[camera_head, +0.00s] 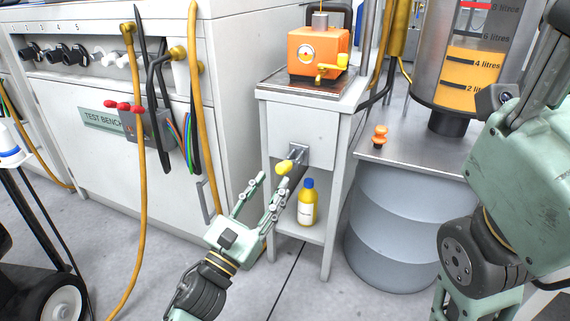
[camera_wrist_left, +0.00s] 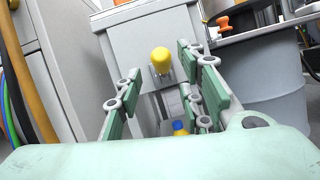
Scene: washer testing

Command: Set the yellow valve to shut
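A yellow valve handle (camera_head: 284,167) sticks out from the front panel of a white stand, on a grey metal mount. In the left wrist view the yellow handle (camera_wrist_left: 161,60) shows straight ahead, between the fingers as seen from there. My left gripper (camera_head: 273,181) is open and empty, its fingertips just in front of and below the handle. In the left wrist view the fingers of my left gripper (camera_wrist_left: 160,76) are spread wide, with no contact visible. My right arm is at the right edge, but its gripper does not show.
An orange unit (camera_head: 317,53) with a small yellow lever stands on top of the stand (camera_head: 345,125). A yellow bottle with a blue cap (camera_head: 307,203) is on its lower shelf. A grey drum (camera_head: 390,235) is to the right, and hoses hang on the test bench at left.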

